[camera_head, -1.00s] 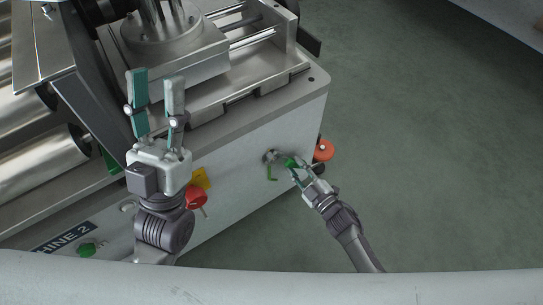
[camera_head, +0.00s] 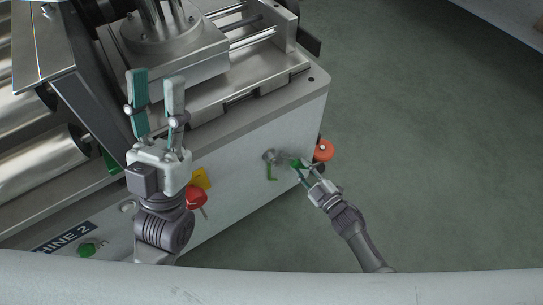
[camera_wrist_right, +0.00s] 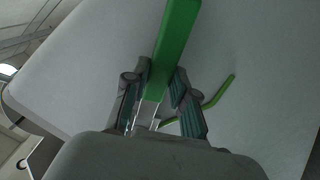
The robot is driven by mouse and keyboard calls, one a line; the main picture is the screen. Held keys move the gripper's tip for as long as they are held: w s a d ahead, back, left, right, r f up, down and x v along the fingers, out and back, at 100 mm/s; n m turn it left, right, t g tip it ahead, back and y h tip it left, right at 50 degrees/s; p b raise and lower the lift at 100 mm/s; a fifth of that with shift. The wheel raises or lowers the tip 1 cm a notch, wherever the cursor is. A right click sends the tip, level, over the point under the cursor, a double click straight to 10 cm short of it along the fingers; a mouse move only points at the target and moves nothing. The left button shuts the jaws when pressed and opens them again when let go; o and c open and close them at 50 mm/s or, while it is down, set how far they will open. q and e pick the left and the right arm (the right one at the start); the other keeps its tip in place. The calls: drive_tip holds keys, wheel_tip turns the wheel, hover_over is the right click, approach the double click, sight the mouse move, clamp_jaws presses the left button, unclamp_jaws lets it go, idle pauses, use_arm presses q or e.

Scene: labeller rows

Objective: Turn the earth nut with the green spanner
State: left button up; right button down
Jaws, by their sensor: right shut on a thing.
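The green spanner (camera_head: 296,163) is in my right gripper (camera_head: 303,172), in front of the machine's pale side panel. The right wrist view shows its green handle (camera_wrist_right: 177,45) between the two fingers of my right gripper (camera_wrist_right: 160,95), which is shut on it. The earth nut appears to be at the small metal fitting (camera_head: 269,156) on the panel, just left of the spanner. I cannot tell whether the spanner's end is around the nut or only beside it. My left gripper (camera_head: 156,78) is open and empty above the machine's near edge.
A bent green wire (camera_head: 271,173) hangs below the fitting; it also shows in the right wrist view (camera_wrist_right: 219,91). An orange-red knob (camera_head: 323,150) is right of the spanner. A red knob (camera_head: 196,197) and a green button (camera_head: 88,248) are further left. The floor at right is clear.

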drive_tip(key=shift+w+r, duration=0.1)
drive_tip(key=shift+r, duration=0.05)
drive_tip(key=shift+w+d+r+n, duration=0.35)
drive_tip(key=shift+d+r+n, duration=0.2)
drive_tip(key=shift+r+n, duration=0.25)
drive_tip(key=shift+w+d+r+n, duration=0.35)
drive_tip(key=shift+d+r+n, duration=0.2)
drive_tip(key=shift+n, duration=0.35)
drive_tip(key=shift+d+r, duration=0.1)
drive_tip(key=shift+r, duration=0.3)
drive_tip(key=shift+w+d+r+n, duration=0.25)
drive_tip(key=shift+r+n, duration=0.45)
drive_tip(key=shift+n, duration=0.05)
drive_tip(key=shift+w+d+r+n, duration=0.2)
drive_tip(key=shift+d+r+n, duration=0.05)
drive_tip(key=shift+r+n, duration=0.5)
drive_tip(key=shift+w+d+r+n, duration=0.1)
drive_tip(key=shift+r+n, duration=0.7)
drive_tip(key=shift+r, duration=0.15)
drive_tip(key=shift+w+d+r+n, duration=0.1)
drive_tip(key=shift+r+n, duration=0.7)
drive_tip(key=shift+r, duration=0.15)
